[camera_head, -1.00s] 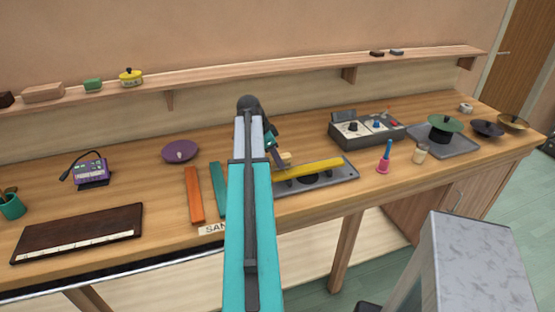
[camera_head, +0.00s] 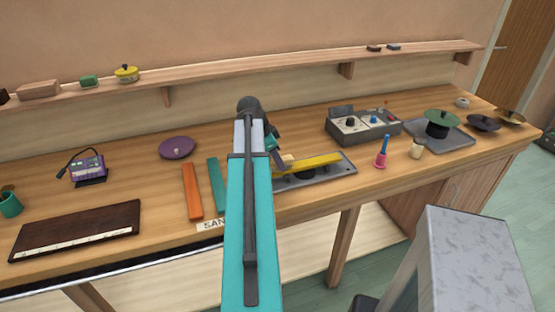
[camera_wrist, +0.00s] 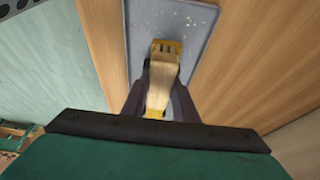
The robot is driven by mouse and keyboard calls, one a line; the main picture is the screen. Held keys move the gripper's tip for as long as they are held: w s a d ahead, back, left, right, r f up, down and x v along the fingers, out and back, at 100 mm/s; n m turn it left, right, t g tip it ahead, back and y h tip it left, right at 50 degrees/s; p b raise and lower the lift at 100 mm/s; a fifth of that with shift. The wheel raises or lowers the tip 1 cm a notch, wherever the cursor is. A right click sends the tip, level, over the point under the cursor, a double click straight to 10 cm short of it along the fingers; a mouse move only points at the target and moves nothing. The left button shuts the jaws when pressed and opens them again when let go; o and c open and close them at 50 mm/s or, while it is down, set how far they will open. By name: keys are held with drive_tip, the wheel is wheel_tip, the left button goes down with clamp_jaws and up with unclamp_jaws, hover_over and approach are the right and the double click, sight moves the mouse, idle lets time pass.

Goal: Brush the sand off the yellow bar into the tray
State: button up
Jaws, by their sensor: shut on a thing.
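My gripper (camera_wrist: 160,103) is shut on a tan brush (camera_wrist: 163,75), held between its two dark fingers. In the head view my gripper (camera_head: 274,146) is partly hidden by my arm, and the brush (camera_head: 287,161) is at the left part of the yellow bar (camera_head: 318,162). The bar lies above the grey tray (camera_head: 342,170) on a dark support. In the wrist view the yellow bar (camera_wrist: 166,44) is mostly hidden behind the brush; I cannot tell whether they touch. Pale sand grains (camera_wrist: 190,22) lie on the tray beyond it. Sand on the bar is too small to make out.
Left of the tray lie a teal bar (camera_head: 216,185) and an orange bar (camera_head: 192,190). A grey control box (camera_head: 362,126) stands behind to the right.

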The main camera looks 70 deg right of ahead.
drive_tip(key=shift+s+a, duration=0.75)
drive_tip(key=shift+a, duration=0.15)
drive_tip(key=shift+r+p, duration=1.55)
drive_tip(key=shift+r, duration=0.95)
